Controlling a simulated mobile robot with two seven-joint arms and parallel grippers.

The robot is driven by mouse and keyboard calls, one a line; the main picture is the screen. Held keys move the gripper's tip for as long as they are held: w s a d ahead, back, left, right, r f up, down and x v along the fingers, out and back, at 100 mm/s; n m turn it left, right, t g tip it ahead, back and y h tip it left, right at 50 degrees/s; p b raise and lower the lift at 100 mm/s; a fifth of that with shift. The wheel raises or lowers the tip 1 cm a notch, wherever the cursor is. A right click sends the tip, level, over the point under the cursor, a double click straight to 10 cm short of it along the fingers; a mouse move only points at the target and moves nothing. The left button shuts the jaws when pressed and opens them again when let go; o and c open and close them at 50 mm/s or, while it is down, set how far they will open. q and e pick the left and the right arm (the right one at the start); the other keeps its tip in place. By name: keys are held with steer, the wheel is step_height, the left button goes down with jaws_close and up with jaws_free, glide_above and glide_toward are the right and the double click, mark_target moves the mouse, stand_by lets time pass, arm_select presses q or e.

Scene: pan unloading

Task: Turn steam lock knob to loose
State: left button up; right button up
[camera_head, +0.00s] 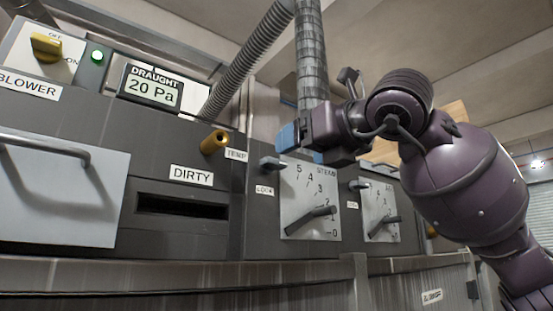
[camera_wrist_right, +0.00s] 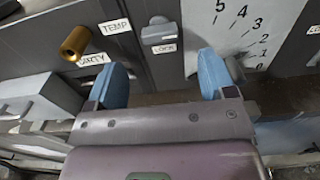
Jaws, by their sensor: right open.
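The steam lock knob (camera_head: 272,163) is a small grey-blue handle on the dark panel, just left of the steam dial plate (camera_head: 291,229). A small label that reads LOCK in the wrist view sits below it. It also shows in the right wrist view as a grey knob (camera_wrist_right: 158,34), its handle lying roughly crosswise. My right gripper (camera_head: 302,147) is open, with blue fingertips close above and to the right of the knob in the head view. In the right wrist view, the empty gap between the fingers (camera_wrist_right: 163,78) lies below the knob, apart from it. My left gripper is out of view.
The steam dial's dark pointer (camera_head: 310,216) sits low, near the 1. A second dial (camera_head: 381,212) and lock knob (camera_head: 358,184) are to the right. A brass peg (camera_head: 214,142) sticks out to the left, above the DIRTY slot (camera_head: 181,207). A drawer with a handle (camera_head: 60,195) is further left.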

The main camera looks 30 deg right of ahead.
mark_target(278, 160)
steer(key=w, duration=0.5)
steer(key=w+a, duration=0.1)
steer(key=w, duration=0.1)
steer(key=shift+w+p, duration=0.3)
steer(key=shift+p, duration=0.1)
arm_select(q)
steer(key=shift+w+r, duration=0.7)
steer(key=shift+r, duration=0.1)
arm_select(e)
steer(key=c, duration=0.9)
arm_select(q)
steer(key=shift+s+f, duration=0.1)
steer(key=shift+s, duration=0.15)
arm_select(e)
steer(key=shift+c, duration=0.2)
